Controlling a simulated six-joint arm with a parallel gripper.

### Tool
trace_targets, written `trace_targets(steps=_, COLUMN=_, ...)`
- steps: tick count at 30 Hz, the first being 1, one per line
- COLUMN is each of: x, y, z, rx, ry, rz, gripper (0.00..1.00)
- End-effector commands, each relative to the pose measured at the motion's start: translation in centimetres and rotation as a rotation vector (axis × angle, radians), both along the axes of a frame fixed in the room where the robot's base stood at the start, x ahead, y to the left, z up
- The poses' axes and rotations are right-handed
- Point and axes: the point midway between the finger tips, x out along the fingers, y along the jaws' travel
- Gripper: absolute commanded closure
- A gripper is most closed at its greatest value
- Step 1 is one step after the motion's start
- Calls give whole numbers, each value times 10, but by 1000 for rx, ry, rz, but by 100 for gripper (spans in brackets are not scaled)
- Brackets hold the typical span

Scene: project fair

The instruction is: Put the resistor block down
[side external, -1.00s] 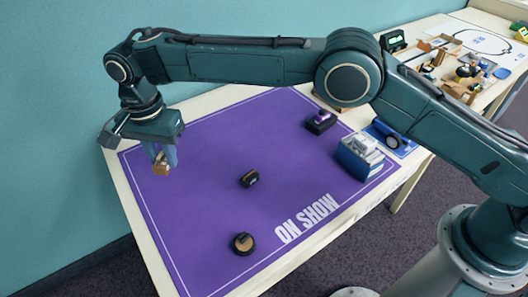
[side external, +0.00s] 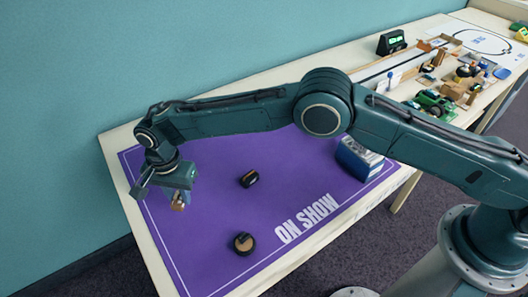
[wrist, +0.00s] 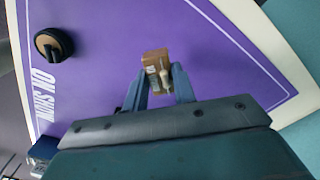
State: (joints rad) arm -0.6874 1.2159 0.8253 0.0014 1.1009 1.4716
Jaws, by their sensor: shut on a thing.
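The resistor block is a small tan-brown block (wrist: 154,62) with a pale part on its face, seen in the wrist view between the blue fingertips. My gripper (side external: 177,200) is shut on the block, which also shows in the side view (side external: 178,206). It is over the left part of the purple "ON SHOW" mat (side external: 215,217). I cannot tell whether the block touches the mat. The fingers partly hide its sides.
A small dark block (side external: 249,178) and a round black-and-tan piece (side external: 243,243) stand on the mat to the right of my gripper. A blue-and-white box (side external: 358,158) is at the mat's right edge. The mat around the held block looks clear.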

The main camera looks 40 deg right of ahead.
Motion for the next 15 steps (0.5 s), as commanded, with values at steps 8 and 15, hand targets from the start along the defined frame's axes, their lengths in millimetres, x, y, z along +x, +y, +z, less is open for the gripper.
trace_targets(steps=8, x=0, y=0, z=-20, rx=1, ry=-1, rz=0, gripper=96)
trace_targets(steps=15, x=0, y=0, z=-26, rx=0, ry=0, rz=0, gripper=96)
